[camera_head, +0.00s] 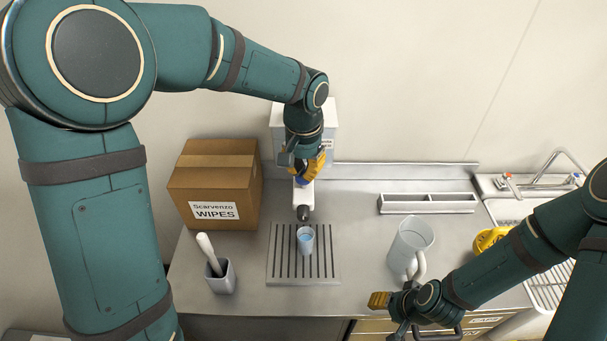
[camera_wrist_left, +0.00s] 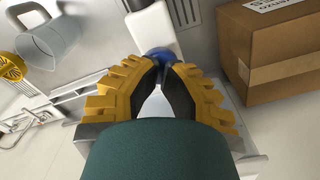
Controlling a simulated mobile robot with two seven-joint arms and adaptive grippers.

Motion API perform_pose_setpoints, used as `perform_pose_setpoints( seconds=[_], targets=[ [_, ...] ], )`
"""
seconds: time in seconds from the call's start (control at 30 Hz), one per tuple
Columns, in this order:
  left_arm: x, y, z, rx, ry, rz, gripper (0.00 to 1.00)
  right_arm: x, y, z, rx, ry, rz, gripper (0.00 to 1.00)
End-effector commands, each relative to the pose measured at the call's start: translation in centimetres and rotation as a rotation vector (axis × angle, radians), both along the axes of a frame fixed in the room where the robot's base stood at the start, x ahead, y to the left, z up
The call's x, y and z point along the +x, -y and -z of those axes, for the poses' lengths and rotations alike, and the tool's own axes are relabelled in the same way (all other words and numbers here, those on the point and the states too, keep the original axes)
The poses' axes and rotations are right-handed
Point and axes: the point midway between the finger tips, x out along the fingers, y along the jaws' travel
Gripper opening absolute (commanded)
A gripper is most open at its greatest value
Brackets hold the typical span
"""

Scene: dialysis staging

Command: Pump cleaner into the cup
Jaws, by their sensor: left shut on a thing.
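A white pump dispenser (camera_head: 303,193) with a dark nozzle stands at the back of the counter. A small cup (camera_head: 305,240) with blue in it stands upright on the slotted drip tray (camera_head: 332,277), below the nozzle. My left gripper (camera_head: 307,172) is at the top of the dispenser. In the left wrist view its yellow fingers (camera_wrist_left: 161,82) are closed in at the dispenser's blue knob (camera_wrist_left: 160,54), which they partly hide. My right gripper (camera_head: 388,302) is at the counter's front edge, away from the cup; its jaw gap is not clear.
A cardboard wipes box (camera_head: 213,185) and a grey holder with a white-handled tool (camera_head: 221,277) stand left of the drip tray. A clear pitcher (camera_head: 410,247), a narrow divided tray (camera_head: 428,204), a yellow item (camera_head: 488,239) and a sink tap (camera_head: 545,170) are to the right.

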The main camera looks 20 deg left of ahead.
Motion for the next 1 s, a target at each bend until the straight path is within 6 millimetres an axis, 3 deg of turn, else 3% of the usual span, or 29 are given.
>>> perform_pose_setpoints(
  seconds=[0.5, 1.0],
  targets=[
    [0.0, 0.0, -2.9, 0.000, 0.000, -0.001, 0.00, 0.0, 0.0, -2.4, 0.000, 0.000, 0.000, 0.47],
    [0.0, 0.0, -2.9, 0.000, 0.001, 0.000, 0.00, 0.0, 0.0, -2.3, 0.000, 0.000, 0.000, 0.47]
  ],
)
